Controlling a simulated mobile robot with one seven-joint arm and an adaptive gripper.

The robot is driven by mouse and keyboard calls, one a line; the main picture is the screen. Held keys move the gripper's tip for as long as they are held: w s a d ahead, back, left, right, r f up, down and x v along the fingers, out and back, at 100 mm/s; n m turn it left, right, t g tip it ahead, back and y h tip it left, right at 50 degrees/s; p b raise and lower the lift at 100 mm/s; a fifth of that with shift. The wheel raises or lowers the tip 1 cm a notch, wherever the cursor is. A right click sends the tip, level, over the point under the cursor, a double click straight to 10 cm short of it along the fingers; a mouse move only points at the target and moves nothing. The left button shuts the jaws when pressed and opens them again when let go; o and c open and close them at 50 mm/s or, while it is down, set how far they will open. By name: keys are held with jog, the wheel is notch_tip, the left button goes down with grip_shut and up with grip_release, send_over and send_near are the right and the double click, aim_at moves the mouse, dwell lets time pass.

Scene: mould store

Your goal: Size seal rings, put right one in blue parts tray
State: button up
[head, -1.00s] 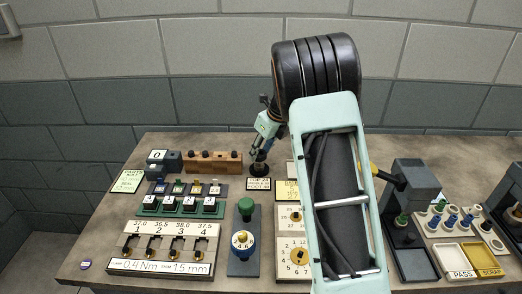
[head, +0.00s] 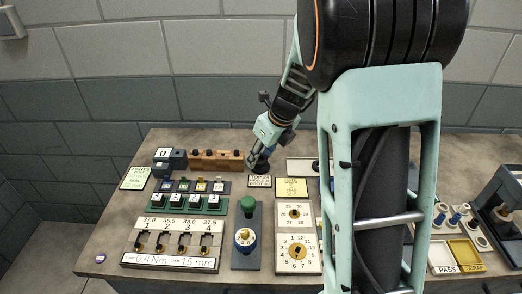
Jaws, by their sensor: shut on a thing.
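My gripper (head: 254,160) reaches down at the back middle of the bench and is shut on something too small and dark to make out. A black round stand (head: 262,168) is right beside its fingertips, with a small label in front; I cannot tell whether they touch. A wooden block (head: 210,158) with several dark knobs stands left of the gripper. No seal ring can be clearly picked out. I cannot identify a blue parts tray; my arm covers much of the bench's right half.
A dark rack with coloured pieces (head: 198,186), a green rack (head: 186,203) and a numbered four-slot board (head: 172,243) fill the left. A PASS tray (head: 441,254) and a yellow SCRAP tray (head: 468,252) are right.

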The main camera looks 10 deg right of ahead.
notch_tip(320, 180, up, 7)
jog(key=p, duration=0.4)
jog(key=shift+r, duration=0.2)
dwell(0.5)
dwell(0.4)
